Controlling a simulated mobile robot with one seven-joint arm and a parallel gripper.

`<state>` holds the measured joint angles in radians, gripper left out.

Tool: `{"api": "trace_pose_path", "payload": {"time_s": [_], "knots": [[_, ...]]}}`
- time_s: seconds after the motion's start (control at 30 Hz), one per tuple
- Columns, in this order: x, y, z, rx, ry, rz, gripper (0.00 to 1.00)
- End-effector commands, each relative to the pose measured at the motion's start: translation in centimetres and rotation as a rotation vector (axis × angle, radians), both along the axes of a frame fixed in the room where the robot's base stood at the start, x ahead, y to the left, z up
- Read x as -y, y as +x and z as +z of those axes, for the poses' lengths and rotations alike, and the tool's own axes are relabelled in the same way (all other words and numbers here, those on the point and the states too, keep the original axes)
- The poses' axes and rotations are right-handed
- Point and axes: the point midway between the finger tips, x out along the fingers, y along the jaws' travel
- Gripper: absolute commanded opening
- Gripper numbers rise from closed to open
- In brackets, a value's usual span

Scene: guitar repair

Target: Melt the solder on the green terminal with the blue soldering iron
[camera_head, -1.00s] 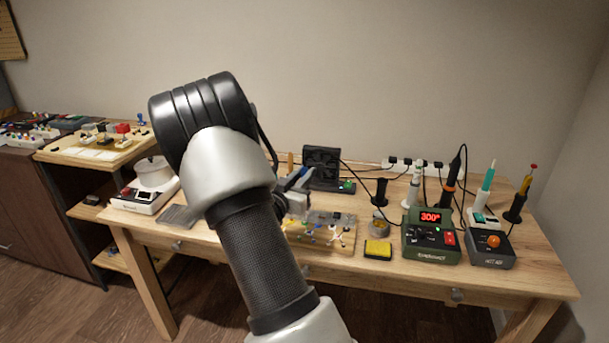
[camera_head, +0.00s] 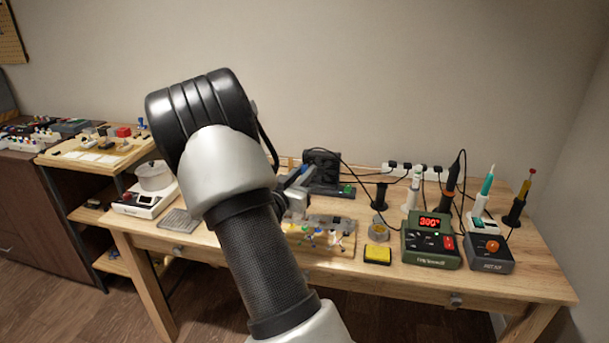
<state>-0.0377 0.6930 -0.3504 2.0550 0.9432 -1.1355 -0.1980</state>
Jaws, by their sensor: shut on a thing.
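My gripper (camera_head: 297,200) is partly hidden behind my arm, above the left part of the workpiece board. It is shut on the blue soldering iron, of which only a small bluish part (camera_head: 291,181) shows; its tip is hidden. A black cable runs from the iron's area to the right. The wooden board (camera_head: 343,248) carries a metal plate and several small coloured terminals. They are too small to tell surely which is the green terminal, or whether the iron touches it.
Right of the board are a yellow sponge (camera_head: 377,255), a round tin (camera_head: 379,231), an empty black stand (camera_head: 380,195), a green station (camera_head: 431,245) reading 300° and a dark hot-air station (camera_head: 490,254). A black fan unit (camera_head: 323,168) stands behind.

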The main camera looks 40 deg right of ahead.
Motion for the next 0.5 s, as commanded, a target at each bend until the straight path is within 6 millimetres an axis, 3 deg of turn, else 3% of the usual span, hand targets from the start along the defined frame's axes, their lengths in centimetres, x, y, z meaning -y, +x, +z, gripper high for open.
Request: {"api": "trace_pose_path", "payload": {"time_s": [0.5], "knots": [[0.0, 0.0, 4.5, 0.001, 0.0, -0.001, 0.0]]}}
